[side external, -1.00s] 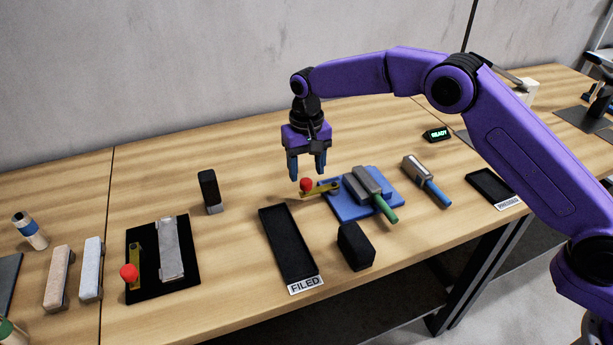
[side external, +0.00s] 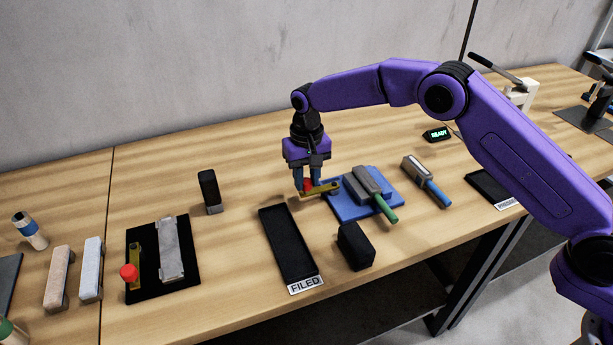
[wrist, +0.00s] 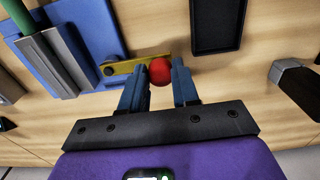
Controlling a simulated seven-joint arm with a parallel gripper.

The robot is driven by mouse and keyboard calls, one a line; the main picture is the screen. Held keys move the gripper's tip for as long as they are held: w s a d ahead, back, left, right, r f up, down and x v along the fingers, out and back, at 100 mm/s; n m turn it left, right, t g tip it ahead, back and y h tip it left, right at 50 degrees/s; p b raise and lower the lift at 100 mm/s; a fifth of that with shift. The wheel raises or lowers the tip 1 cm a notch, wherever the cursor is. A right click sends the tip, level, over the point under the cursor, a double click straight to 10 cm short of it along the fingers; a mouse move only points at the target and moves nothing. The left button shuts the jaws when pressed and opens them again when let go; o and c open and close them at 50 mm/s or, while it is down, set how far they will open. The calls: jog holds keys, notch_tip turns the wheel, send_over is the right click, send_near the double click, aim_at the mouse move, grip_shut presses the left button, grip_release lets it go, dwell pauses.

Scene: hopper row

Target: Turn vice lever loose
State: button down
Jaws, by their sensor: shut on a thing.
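The vice (side external: 350,212) is a blue base with grey jaws (side external: 372,184) on the bench, right of the middle in the side view. Its yellow lever (side external: 322,190) sticks out to the left and ends in a red knob (side external: 307,184). In the wrist view the lever (wrist: 125,66) runs from the blue vice (wrist: 92,30) to the red knob (wrist: 160,71). My gripper (side external: 307,189) is down at the lever's end, its blue fingers on both sides of the knob. In the wrist view my gripper (wrist: 161,82) is shut on the knob.
A black tray marked FILED (side external: 287,245) and a black block (side external: 355,246) stand close in front. A green-handled tool (side external: 386,208) lies at the vice jaws. A blue-handled tool (side external: 427,182) lies to the right. A dark upright block (side external: 209,190) stands at left.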

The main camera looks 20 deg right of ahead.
jog(key=shift+s+d+n, duration=0.15)
jog(key=shift+s+n, duration=0.8)
jog(key=shift+n, duration=0.55)
jog(key=n, duration=0.1)
jog(key=s+n, duration=0.1)
jog(key=shift+s+d+n, duration=0.3)
jog(key=shift+d+n, duration=0.1)
jog(key=s+d+n, duration=0.1)
jog(key=n, duration=0.1)
jog(key=shift+s+n, duration=0.2)
jog(key=shift+n, duration=0.1)
jog(key=n, duration=0.1)
jog(key=s+d+n, duration=0.1)
jog(key=shift+d+n, duration=0.25)
jog(key=shift+n, duration=0.15)
jog(key=d+n, duration=0.1)
jog(key=s+d+n, duration=0.1)
jog(key=n, duration=0.1)
jog(key=shift+d+n, duration=0.55)
jog(key=shift+n, duration=0.4)
jog(key=shift+d+n, duration=0.5)
jog(key=shift+n, duration=0.45)
jog(key=shift+d, duration=0.1)
